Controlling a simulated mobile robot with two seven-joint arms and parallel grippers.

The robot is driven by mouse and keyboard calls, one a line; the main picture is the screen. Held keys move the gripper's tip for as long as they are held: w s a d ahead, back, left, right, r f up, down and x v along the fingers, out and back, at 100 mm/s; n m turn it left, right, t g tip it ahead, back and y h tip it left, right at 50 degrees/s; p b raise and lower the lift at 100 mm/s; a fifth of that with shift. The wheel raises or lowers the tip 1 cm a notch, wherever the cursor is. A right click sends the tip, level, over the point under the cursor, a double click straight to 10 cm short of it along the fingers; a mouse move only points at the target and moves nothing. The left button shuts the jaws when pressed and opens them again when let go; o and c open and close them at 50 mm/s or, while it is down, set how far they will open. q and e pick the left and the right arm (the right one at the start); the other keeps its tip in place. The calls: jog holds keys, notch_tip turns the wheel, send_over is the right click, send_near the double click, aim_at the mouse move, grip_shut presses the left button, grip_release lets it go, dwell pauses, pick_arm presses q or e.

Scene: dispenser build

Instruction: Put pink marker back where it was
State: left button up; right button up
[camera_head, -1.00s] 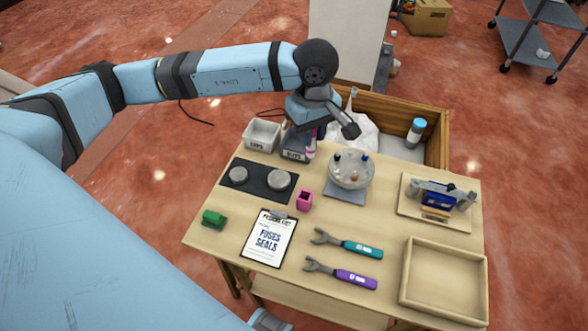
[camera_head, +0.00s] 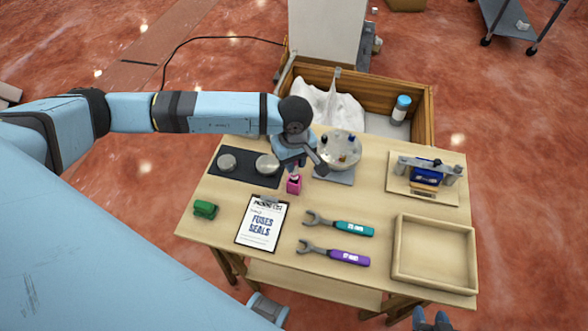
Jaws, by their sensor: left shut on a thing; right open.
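The pink holder (camera_head: 294,186), a small square cup, stands on the table right of the black mat. My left gripper (camera_head: 295,168) is directly above it, pointing down and shut on a thin thing, apparently the pink marker. The marker is almost wholly hidden by the gripper, and I cannot tell whether its lower end is inside the holder. My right gripper (camera_head: 432,320) shows only in part at the bottom edge, open and empty, off the table's front.
Close by are a round clear dish (camera_head: 342,147) on a grey plate, the black mat (camera_head: 245,179) with two grey discs, and a clipboard (camera_head: 262,222). Two wrenches, a green block (camera_head: 205,209) and an empty wooden tray (camera_head: 400,248) lie further out. The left arm hides the back-left bins.

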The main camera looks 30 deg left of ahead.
pick_arm(q)
notch_tip(320, 180, down, 4)
jog(key=shift+f, duration=0.25)
jog(key=shift+f, duration=0.25)
jog(key=o, duration=0.8)
jog(key=shift+r, duration=0.1)
jog(key=shift+o, duration=0.2)
jog(key=shift+r, duration=0.15)
